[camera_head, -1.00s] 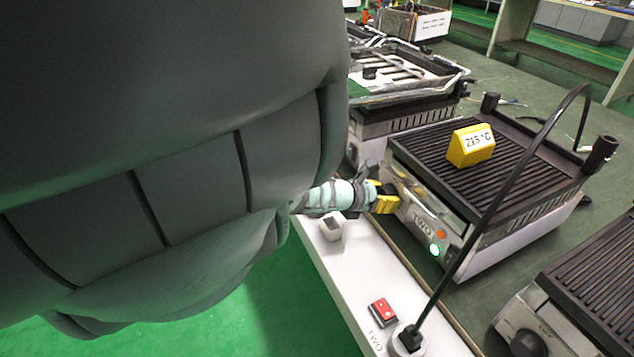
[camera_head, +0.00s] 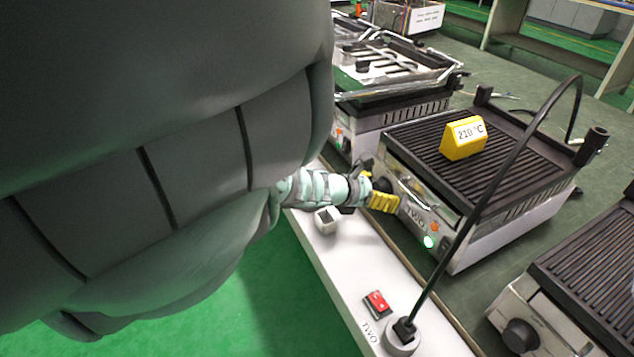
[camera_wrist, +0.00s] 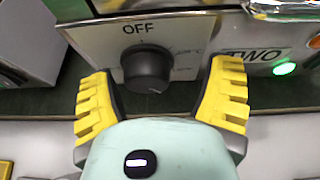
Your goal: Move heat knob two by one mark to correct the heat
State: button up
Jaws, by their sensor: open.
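The heat knob of grill two (camera_wrist: 148,70) is a black round dial under the word OFF in the wrist view. Its pale mark line points down and to the right. My gripper (camera_wrist: 163,88) is open, with its yellow ribbed fingers on either side of the knob and a visible gap at each side. In the head view my gripper (camera_head: 384,196) is at the front left of grill two (camera_head: 470,178). The yellow display (camera_head: 463,138) on that grill reads about 210 °C. The green light (camera_wrist: 285,68) beside the TWO label is lit.
A red switch (camera_head: 377,303) and a plug with a black cable (camera_head: 403,335) are on the white ledge marked TWO. The cable arches in front of grill two. Another grill (camera_head: 590,270) with a black knob stands at the right.

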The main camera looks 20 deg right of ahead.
jog(key=v, duration=0.7)
jog(key=shift+w+f, duration=0.2)
jog(key=shift+w, duration=0.35)
jog(key=shift+w+a, duration=0.1)
